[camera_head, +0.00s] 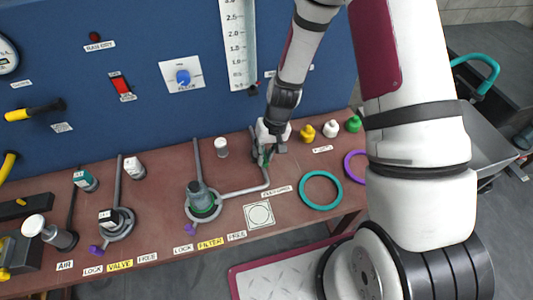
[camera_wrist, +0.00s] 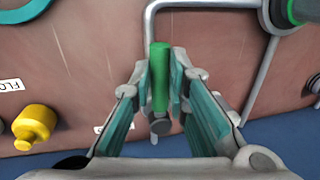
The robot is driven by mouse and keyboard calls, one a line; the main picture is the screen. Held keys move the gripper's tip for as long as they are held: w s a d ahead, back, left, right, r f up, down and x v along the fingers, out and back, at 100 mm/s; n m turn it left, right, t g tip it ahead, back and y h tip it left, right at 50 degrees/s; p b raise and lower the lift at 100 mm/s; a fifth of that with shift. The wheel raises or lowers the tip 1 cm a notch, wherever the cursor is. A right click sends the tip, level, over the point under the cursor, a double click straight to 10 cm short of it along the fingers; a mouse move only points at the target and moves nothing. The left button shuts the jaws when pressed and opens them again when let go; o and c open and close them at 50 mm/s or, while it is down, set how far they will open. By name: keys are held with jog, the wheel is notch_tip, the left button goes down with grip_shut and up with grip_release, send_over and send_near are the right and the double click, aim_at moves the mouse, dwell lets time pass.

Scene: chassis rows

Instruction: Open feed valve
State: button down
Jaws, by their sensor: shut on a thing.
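A green lever handle (camera_wrist: 159,75) stands between my fingers in the wrist view, with a round grey end or pivot (camera_wrist: 160,126) below it. My gripper (camera_wrist: 161,88) is shut on this handle, one teal-padded finger on each side. In the head view, my gripper (camera_head: 267,153) is at the back of the brown bench, above the end of a bent grey pipe (camera_head: 266,178). The gripper hides most of the valve there, and I cannot read a feed label on it.
Yellow (camera_head: 307,133), white (camera_head: 331,129) and green (camera_head: 354,123) knobs stand right of my gripper. A teal ring (camera_head: 321,190) and a purple ring (camera_head: 356,166) lie near the front. The filter housing (camera_head: 201,199) stands to the left. A blue panel (camera_head: 130,75) rises close behind.

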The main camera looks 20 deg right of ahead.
jog(key=c, duration=1.6)
grip_release()
jog(key=shift+o, duration=0.2)
jog(key=shift+r, duration=0.1)
notch_tip(320, 180, up, 12)
jog(key=d, duration=0.2)
jog(key=shift+d+f, duration=0.15)
jog(key=shift+f, duration=0.05)
jog(key=shift+r, duration=0.1)
jog(key=s+d+r+t+h, duration=0.15)
jog(key=s+r, duration=0.35)
jog(key=r, duration=0.6)
jog(key=s+d+r+t, duration=0.15)
jog(key=s+r, duration=0.35)
jog(key=r, duration=0.7)
jog(key=s+r+t+b, duration=0.1)
jog(key=s+r, duration=0.3)
jog(key=s, duration=0.4)
jog(key=shift+d+r+t+h, duration=0.15)
jog(key=shift+d+t+h, duration=0.2)
jog(key=shift+t, duration=0.45)
